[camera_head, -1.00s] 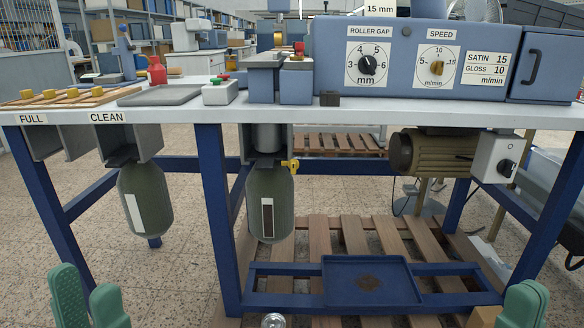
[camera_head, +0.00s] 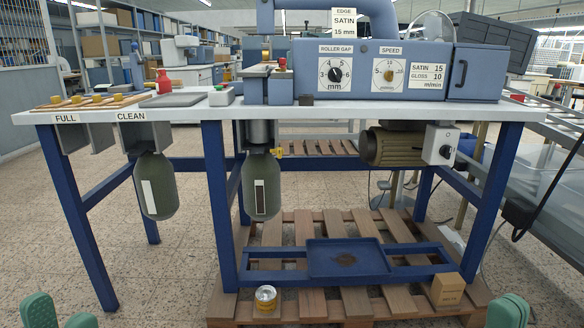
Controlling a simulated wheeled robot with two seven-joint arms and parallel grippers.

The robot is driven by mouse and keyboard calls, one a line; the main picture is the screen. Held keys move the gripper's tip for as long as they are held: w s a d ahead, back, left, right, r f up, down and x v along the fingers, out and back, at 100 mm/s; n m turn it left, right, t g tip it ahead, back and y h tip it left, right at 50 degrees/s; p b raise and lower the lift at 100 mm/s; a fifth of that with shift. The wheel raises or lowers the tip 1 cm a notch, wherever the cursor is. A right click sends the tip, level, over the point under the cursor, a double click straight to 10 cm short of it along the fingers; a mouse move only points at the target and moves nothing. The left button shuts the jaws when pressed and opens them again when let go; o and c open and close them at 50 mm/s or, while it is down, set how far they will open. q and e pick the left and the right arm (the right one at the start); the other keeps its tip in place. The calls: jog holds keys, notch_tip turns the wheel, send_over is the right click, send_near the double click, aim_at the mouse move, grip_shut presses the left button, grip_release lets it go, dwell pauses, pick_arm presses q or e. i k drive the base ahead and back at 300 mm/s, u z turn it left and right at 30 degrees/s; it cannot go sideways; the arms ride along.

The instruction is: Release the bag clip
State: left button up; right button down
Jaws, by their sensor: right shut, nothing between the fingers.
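Under the bench, a green bag (camera_head: 262,188) with a dark strip in a pale frame hangs from a grey metal outlet (camera_head: 261,133). A small yellow clip (camera_head: 277,152) sits at the right side of its neck. Whether it is clamped is too small to tell. A second green bag (camera_head: 154,187) with a white label hangs at the left. My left gripper (camera_head: 60,317) is at the bottom left edge, its green fingers apart and empty. My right gripper (camera_head: 508,311) is at the bottom right, shut and empty, partly cut off. Both are far from the clip.
The bench (camera_head: 400,111) carries a machine with dials (camera_head: 370,72). Blue legs and a low blue frame (camera_head: 425,272) with a tray (camera_head: 347,258) stand over a wooden pallet (camera_head: 296,226). A can (camera_head: 265,298) and a cardboard box (camera_head: 447,289) sit low in front. A motor (camera_head: 396,147) hangs right.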

aim_at(279, 151)
jog(key=u, duration=0.2)
jog(key=i, duration=1.15)
jog(key=u, duration=0.35)
